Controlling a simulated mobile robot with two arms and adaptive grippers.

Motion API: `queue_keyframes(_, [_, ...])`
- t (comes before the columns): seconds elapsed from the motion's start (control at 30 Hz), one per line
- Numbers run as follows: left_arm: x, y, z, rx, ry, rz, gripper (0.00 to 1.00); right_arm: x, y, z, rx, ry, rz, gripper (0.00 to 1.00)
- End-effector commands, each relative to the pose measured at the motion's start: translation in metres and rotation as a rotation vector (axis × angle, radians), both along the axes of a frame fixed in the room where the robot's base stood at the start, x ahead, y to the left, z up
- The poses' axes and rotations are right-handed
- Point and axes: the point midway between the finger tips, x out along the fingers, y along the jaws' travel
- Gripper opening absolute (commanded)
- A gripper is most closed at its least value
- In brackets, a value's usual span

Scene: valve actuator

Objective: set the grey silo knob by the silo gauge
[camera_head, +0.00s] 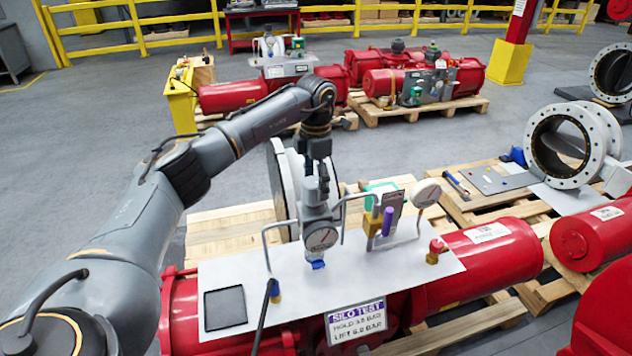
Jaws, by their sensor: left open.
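The gauge needle is too small to read surely. A sign (356,321) on the panel's front reads "SILO TEST" with hold and lift values in bar. My right gripper is not in view.
Bent grey pipes flank the gauge. A purple-handled brass valve (379,222), a white round disc (426,193) and a red knob (437,246) stand to its right. A black square (225,308) lies at the panel's left. A large flange (284,185) stands behind.

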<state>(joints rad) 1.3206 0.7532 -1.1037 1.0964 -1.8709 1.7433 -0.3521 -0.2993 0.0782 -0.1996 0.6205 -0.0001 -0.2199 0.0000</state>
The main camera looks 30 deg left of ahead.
Motion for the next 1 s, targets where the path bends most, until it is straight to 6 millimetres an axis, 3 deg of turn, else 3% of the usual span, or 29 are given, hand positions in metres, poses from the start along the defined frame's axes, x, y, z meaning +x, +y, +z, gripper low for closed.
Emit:
queue_keyframes(0.2, [0.0,0.0,-0.014,0.0,0.0,-0.001,0.78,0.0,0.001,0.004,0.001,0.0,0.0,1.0])
queue_keyframes(0.47, [0.0,0.0,-0.016,0.0,0.0,-0.001,0.78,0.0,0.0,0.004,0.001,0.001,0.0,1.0])
queue_keyframes(0.73, [0.0,0.0,-0.015,-0.001,-0.001,-0.001,0.23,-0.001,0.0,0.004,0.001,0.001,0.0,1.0])
queue_keyframes(1.0, [0.0,0.0,-0.015,0.0,0.0,0.019,0.23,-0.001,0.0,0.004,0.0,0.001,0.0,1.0])
